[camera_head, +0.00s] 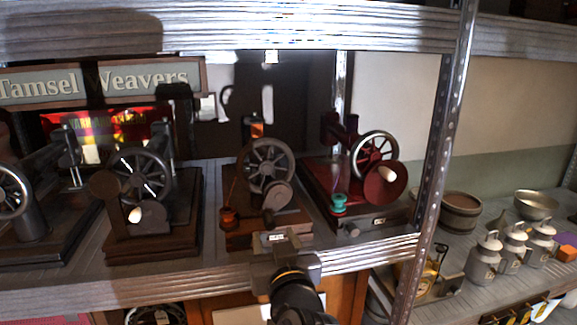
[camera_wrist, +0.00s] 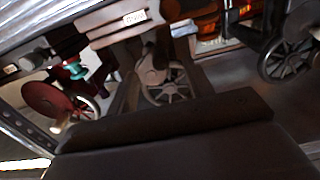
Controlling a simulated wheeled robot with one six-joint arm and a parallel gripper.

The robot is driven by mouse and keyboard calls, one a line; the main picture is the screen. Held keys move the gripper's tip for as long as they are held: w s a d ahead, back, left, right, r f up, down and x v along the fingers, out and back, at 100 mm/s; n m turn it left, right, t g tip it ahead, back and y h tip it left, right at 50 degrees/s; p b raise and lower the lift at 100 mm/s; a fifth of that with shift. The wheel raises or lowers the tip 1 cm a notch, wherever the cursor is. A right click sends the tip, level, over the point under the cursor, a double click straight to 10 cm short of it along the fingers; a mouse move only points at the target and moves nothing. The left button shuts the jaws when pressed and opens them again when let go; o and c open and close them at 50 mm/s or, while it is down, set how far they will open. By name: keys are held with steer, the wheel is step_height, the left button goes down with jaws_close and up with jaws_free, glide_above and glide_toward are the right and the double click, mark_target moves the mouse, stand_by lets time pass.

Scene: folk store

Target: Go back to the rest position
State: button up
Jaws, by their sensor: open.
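My gripper (camera_head: 284,262) is in front of the shelf's front edge in the head view, below the middle sewing machine. Its jaws are open and I see nothing held between them. The middle sewing machine (camera_head: 266,165) has a grey wheel and a brown wooden base, and stands upright on the shelf. In the wrist view, which is turned over, its wheel (camera_wrist: 168,84) shows just beyond my gripper. The dark gripper body fills the lower part of that view.
A red sewing machine (camera_head: 375,150) stands to the right, and dark machines (camera_head: 145,180) to the left. A metal post (camera_head: 436,165) rises right of the red one. Several metal canisters (camera_head: 487,255) and a bowl (camera_head: 536,204) stand on the right shelf. An upper shelf edge (camera_head: 250,30) runs above.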

mark_target(271, 227)
steer(key=shift+b+x, duration=0.4)
steer(key=shift+x, duration=2.1)
steer(key=shift+s+d, duration=0.1)
